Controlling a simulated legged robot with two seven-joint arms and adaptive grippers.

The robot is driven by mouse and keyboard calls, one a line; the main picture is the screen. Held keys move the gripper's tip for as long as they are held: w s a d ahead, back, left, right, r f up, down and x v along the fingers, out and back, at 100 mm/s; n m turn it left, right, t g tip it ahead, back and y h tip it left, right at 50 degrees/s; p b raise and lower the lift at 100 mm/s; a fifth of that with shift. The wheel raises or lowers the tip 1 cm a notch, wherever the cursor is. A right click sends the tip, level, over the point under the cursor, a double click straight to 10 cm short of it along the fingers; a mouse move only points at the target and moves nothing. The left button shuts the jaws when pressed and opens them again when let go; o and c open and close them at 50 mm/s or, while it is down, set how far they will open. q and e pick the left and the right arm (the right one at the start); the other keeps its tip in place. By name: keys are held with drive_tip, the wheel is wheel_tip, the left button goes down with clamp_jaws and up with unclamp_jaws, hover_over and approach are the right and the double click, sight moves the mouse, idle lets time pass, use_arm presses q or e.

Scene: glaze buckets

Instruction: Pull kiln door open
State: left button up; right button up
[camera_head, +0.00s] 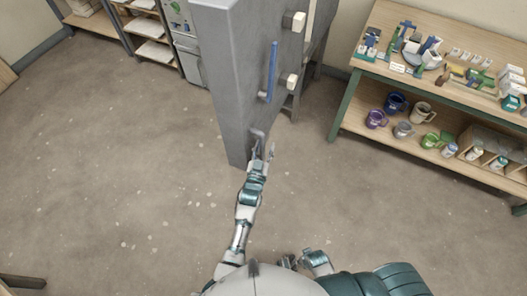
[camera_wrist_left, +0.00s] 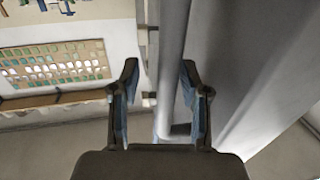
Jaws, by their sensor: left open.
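The kiln door (camera_head: 228,75) is a tall grey slab at the top middle of the head view. A blue upright bar (camera_head: 272,70) and two pale blocks are on its right-hand face. My left gripper (camera_head: 264,148) is open at the door's lower near end, by a small grey fitting (camera_head: 258,133). In the left wrist view, a grey upright bar (camera_wrist_left: 172,60) shows between the spread fingers of the left gripper (camera_wrist_left: 160,68); I cannot tell whether they touch it. What looks like my right gripper (camera_head: 288,262) is low near my body, its jaws unclear.
A wooden workbench (camera_head: 395,85) with tools on top and mugs on its lower shelf stands at the right. Shelves (camera_head: 145,30) and a grey cabinet (camera_head: 190,60) stand at the back left. The concrete floor (camera_head: 110,150) is clear at the left.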

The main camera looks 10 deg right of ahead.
use_arm(q)
drive_tip(key=v, duration=1.1)
drive_tip(key=shift+s, duration=0.3)
use_arm(e)
drive_tip(key=shift+s, duration=0.1)
use_arm(q)
drive_tip(key=shift+a+f, duration=0.1)
drive_tip(key=shift+f, duration=0.05)
use_arm(e)
drive_tip(key=shift+a, duration=0.15)
